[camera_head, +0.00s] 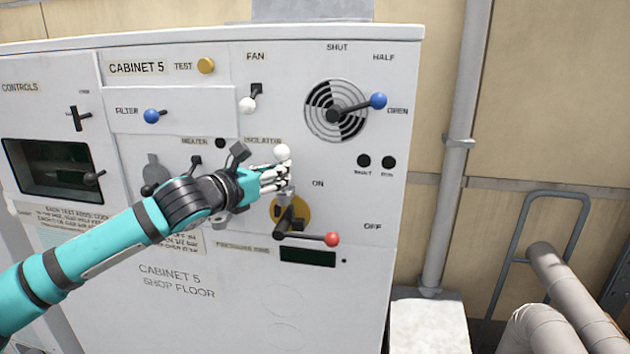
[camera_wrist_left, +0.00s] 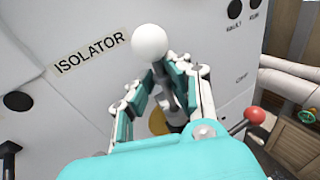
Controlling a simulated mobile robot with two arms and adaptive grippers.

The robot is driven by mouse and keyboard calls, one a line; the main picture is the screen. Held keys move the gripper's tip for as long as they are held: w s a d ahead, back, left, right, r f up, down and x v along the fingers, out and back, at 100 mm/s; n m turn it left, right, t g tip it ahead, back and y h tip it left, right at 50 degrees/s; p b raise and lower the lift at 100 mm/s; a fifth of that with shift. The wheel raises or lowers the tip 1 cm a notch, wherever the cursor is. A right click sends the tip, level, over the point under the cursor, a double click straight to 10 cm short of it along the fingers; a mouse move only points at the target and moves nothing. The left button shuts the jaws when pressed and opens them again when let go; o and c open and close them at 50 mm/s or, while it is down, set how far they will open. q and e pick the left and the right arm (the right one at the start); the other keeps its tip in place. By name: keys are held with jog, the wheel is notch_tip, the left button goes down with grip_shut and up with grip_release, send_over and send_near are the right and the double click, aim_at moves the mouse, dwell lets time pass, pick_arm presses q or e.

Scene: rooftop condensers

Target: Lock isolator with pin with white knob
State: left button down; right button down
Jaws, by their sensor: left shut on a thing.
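The pin's white knob (camera_head: 282,152) stands above the fingers of my left gripper (camera_head: 280,178), which is shut on the pin. In the left wrist view the white knob (camera_wrist_left: 150,42) sticks up past the fingertips (camera_wrist_left: 160,85), and the shaft runs down between them. The isolator (camera_head: 296,214) is just below the gripper, with a yellow plate and a dark handle. The handle's red knob (camera_head: 332,239) points right, on the side of the OFF label. I cannot tell whether the pin's lower end is in the isolator. My right gripper is not in view.
Other controls sit close by on the cabinet front (camera_head: 330,310): a white-knobbed fan lever (camera_head: 247,105), a blue-knobbed vent lever (camera_head: 378,101) and a heater switch (camera_head: 195,163). A pressure display (camera_head: 307,257) lies below the isolator. Pipes (camera_head: 560,290) stand at right.

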pick_arm(q)
jog(key=shift+f+b, duration=0.6)
jog(key=shift+f, duration=0.8)
dwell(0.9)
